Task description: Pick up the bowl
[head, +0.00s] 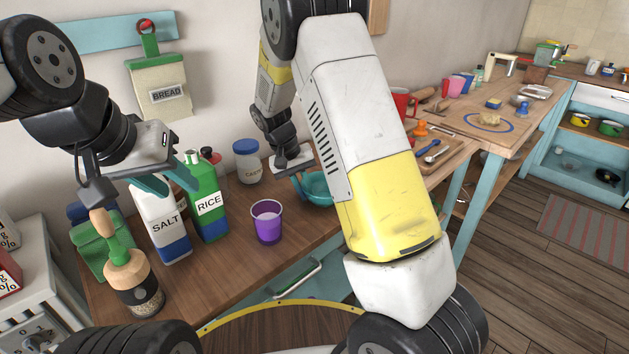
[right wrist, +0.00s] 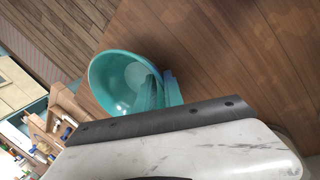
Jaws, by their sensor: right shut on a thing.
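The teal bowl (head: 318,189) is at the wooden counter, partly hidden behind my right arm in the head view. In the right wrist view the bowl (right wrist: 112,82) shows its open inside. My right gripper (head: 299,181) is shut on the bowl's near wall; its teal fingers (right wrist: 160,92) lie at the rim in the right wrist view. I cannot tell whether the bowl touches the counter. My left gripper (head: 172,182) is empty, its teal fingers apart, over the salt carton and beside the rice bottle.
A purple cup (head: 267,226) stands left of the bowl. A cutting board (head: 432,152) with utensils lies to the right.

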